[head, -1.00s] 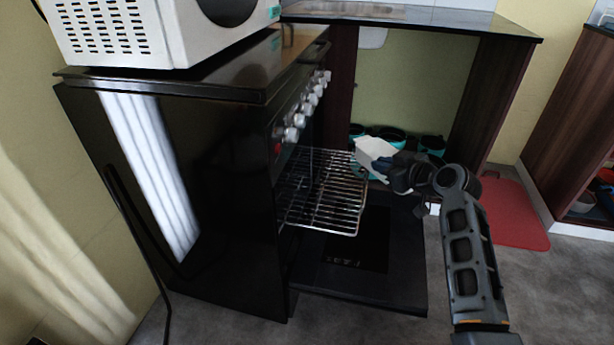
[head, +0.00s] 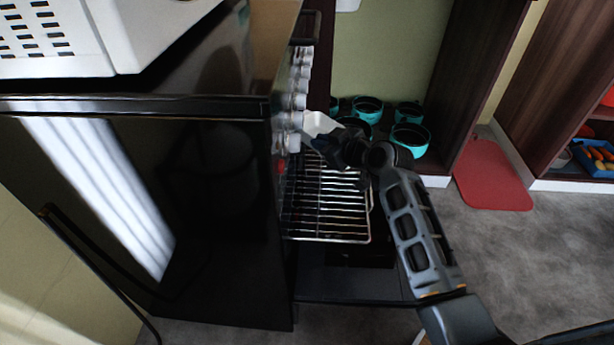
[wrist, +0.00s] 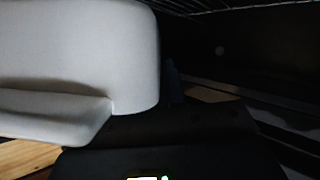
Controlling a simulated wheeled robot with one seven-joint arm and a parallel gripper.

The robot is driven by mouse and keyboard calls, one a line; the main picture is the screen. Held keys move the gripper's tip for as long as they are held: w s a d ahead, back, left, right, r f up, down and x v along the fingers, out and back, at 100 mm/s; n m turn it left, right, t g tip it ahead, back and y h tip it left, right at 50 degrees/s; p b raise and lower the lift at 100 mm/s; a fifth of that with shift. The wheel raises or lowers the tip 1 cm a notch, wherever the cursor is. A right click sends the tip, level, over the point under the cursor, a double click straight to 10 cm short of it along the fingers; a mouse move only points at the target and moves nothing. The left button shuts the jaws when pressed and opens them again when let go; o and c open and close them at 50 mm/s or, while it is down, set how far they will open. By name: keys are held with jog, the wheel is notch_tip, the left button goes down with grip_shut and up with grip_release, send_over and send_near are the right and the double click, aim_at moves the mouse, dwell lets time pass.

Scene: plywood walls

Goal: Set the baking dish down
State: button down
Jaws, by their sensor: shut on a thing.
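The white baking dish (head: 318,126) shows in the head view at the far end of my arm, above the back part of the pulled-out oven rack (head: 330,205). My gripper (head: 330,148) is shut on the dish. In the wrist view the pale dish (wrist: 80,60) fills the left side, close to the camera. The fingertips are mostly hidden by the dish and wrist. I cannot tell whether the dish touches the rack. The black oven (head: 140,210) stands at left with its door (head: 350,280) folded down below the rack.
A white microwave (head: 90,40) sits on the oven top. Several teal pots (head: 410,138) stand under the counter behind the rack. A red mat (head: 492,178) lies on the grey floor at right, beside a wooden cabinet (head: 560,90).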

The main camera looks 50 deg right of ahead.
jog(key=a+f, duration=0.2)
jog(key=a, duration=0.1)
jog(key=a+f, duration=0.1)
jog(key=a, duration=0.1)
jog(key=shift+s+a+f, duration=0.1)
jog(key=shift+s+a, duration=0.15)
notch_tip(320, 180, down, 4)
jog(key=shift+f+b, duration=0.1)
jog(key=shift+b, duration=0.85)
jog(key=c, duration=1.2)
grip_release()
jog(key=p+v, duration=0.2)
jog(key=v, duration=1)
